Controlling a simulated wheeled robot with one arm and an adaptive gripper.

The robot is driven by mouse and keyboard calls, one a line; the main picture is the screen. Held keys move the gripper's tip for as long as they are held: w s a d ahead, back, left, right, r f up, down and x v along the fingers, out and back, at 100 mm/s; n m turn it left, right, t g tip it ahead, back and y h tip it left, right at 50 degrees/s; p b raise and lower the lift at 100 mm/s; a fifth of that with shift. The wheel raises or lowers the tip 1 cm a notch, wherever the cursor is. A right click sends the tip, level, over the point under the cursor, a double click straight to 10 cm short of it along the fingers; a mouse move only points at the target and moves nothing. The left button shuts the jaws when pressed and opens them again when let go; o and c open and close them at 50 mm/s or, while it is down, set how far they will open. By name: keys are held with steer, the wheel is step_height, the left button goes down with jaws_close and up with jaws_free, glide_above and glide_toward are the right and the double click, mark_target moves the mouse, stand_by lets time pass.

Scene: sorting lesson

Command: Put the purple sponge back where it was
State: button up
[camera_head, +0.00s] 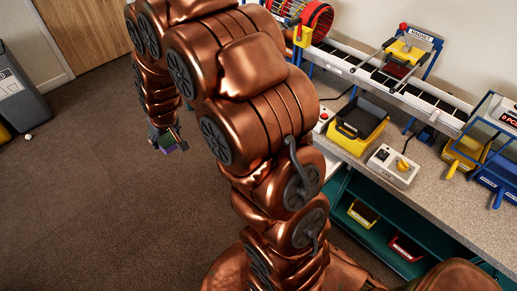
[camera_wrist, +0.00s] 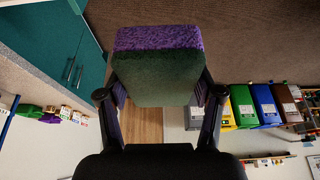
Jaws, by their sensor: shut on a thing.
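The purple sponge (camera_wrist: 155,38) is a block with a purple edge and a dark green face in the wrist view. My gripper (camera_wrist: 160,94) is shut on it, with one finger against each side. In the head view my gripper (camera_head: 167,140) hangs above the brown carpet at the left, away from the counter. Only a small purple bit of the sponge (camera_head: 184,146) shows there, and the arm and fingers hide most of it. I cannot tell the sponge's former place.
A counter (camera_head: 345,158) at the right holds a conveyor (camera_head: 390,82), a yellow tray (camera_head: 358,127) and a control box (camera_head: 392,166). Coloured bins, including a blue bin (camera_wrist: 266,104), show upside down in the wrist view. The carpet (camera_head: 90,190) at the left is mostly clear.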

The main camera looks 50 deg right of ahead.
steer(key=s+d+f+b, duration=0.4)
steer(key=d+f, duration=0.2)
steer(key=d, duration=0.3)
steer(key=s+d+f+b, duration=0.4)
steer(key=d+f, duration=0.2)
steer(key=d, duration=0.3)
steer(key=s+d+f+b, duration=0.2)
steer(key=s+d+f, duration=0.2)
steer(key=s, duration=0.1)
steer(key=s+d+f+b, duration=0.3)
steer(key=s+d, duration=0.1)
steer(key=d, duration=0.1)
steer(key=s+d+f+b, duration=0.3)
steer(key=s+d+f, duration=0.1)
steer(key=s, duration=0.1)
steer(key=shift+s+d+f, duration=0.25)
steer(key=shift+s+f, duration=0.05)
steer(key=shift+f, duration=0.05)
steer(key=w, duration=0.5)
steer(key=w+d+f+p, duration=0.1)
steer(key=w, duration=0.4)
steer(key=w+d, duration=0.1)
steer(key=w, duration=0.4)
steer(key=shift+w+d+f, duration=0.1)
steer(key=shift+w+f, duration=0.15)
steer(key=shift+w, duration=0.05)
steer(key=shift+f+p, duration=0.35)
steer(key=shift+f, duration=1.45)
steer(key=shift+f, duration=0.2)
